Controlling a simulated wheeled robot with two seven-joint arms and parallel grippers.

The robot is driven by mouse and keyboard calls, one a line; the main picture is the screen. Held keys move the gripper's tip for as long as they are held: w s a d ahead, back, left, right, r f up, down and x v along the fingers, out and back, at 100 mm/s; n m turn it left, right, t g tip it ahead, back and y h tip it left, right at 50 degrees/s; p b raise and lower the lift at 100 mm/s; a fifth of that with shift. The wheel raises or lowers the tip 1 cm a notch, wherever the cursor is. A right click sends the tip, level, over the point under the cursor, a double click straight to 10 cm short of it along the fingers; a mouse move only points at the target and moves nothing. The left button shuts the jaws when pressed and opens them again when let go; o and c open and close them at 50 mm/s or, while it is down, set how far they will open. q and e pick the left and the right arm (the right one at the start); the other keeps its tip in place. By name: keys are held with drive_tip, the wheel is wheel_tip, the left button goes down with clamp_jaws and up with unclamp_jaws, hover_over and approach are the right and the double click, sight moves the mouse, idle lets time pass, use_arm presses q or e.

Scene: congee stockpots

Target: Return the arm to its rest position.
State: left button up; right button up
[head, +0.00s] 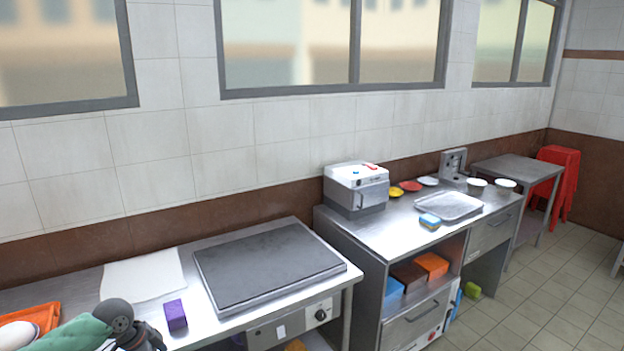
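My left arm comes in at the bottom left of the head view, low in front of the steel counter (225,328). Its dark end, with what looks like my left gripper (150,338), is cut by the bottom edge of the picture. The fingertips are not clear, so I cannot tell whether it is open or shut, and I see nothing held in it. A purple block (175,315) stands on the counter just right of it in the picture. My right arm and gripper are out of view.
A flat griddle (268,264) and a white sheet (144,274) are on this counter. An orange tray (40,314) lies at far left. A second counter (375,232) holds a steel appliance (356,188), a tray (449,206) and a sponge (430,221). Floor is free at right.

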use_arm(q)
drive_tip(key=s+d+f+n+t, duration=0.1)
drive_tip(key=s+d+f, duration=0.4)
drive_tip(key=s+d, duration=0.3)
drive_tip(key=s+d+f+n, duration=0.1)
drive_tip(key=s+d+f, duration=0.4)
drive_tip(key=d, duration=0.5)
drive_tip(key=s+a+r+n+y, duration=0.1)
drive_tip(key=s+n+y, duration=0.5)
drive_tip(key=s, duration=1.3)
drive_tip(key=s+d+f+n+h, duration=0.1)
drive_tip(key=d+f, duration=0.1)
drive_tip(key=f, duration=1.4)
drive_tip(key=s+d+f+n+g+h, duration=0.1)
drive_tip(key=s+d+f+h, duration=0.1)
drive_tip(key=f, duration=1.5)
drive_tip(key=shift+f+g, duration=0.3)
